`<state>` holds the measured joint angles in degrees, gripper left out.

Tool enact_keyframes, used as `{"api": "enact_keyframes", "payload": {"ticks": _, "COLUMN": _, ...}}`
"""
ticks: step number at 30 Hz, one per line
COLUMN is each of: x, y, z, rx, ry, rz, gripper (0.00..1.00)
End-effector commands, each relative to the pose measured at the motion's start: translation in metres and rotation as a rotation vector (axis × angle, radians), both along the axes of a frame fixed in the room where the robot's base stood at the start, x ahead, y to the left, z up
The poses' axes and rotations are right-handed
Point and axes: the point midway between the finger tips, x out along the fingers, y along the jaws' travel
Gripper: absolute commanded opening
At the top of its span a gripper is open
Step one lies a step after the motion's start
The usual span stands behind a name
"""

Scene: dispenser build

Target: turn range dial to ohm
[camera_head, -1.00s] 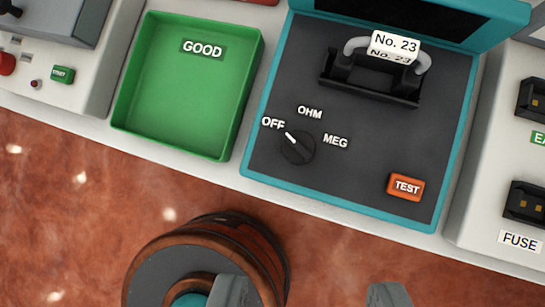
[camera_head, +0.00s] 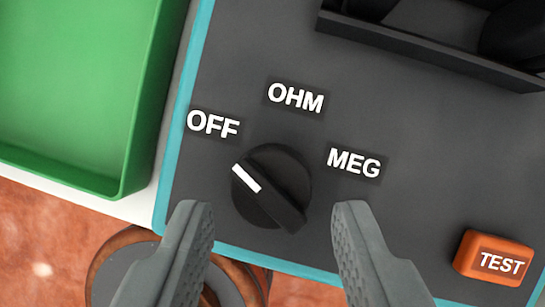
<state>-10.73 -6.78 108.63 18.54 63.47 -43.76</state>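The range dial (camera_head: 272,188) is a black round knob with a raised grip bar and a white pointer mark. The mark points up and left, toward the OFF label (camera_head: 213,124). The OHM label (camera_head: 295,98) is above the dial and the MEG label (camera_head: 354,162) is to its upper right. My gripper (camera_head: 270,215) is open and empty. Its two grey fingers are on either side of the dial's lower part in the picture, with gaps on both sides. I cannot tell how far above the panel the fingertips are.
An orange TEST button (camera_head: 495,258) is at the lower right of the dark panel. A black holder (camera_head: 430,45) stands at the top right. A green tray (camera_head: 135,140) is at the left. A round brown object (camera_head: 130,240) is partly hidden below.

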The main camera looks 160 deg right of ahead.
Motion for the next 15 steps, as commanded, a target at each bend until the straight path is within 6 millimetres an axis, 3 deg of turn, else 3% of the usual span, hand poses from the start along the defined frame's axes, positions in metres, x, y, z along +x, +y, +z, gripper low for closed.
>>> {"api": "enact_keyframes", "payload": {"ticks": 6, "x": 0.003, "y": 0.006, "z": -0.016, "rx": 0.0, "ry": 0.0, "rz": 0.001, "gripper": 0.4}}
{"api": "enact_keyframes", "payload": {"ticks": 15, "x": 0.004, "y": 0.007, "z": -0.018, "rx": 0.0, "ry": 0.0, "rz": 0.0, "gripper": 0.4}}
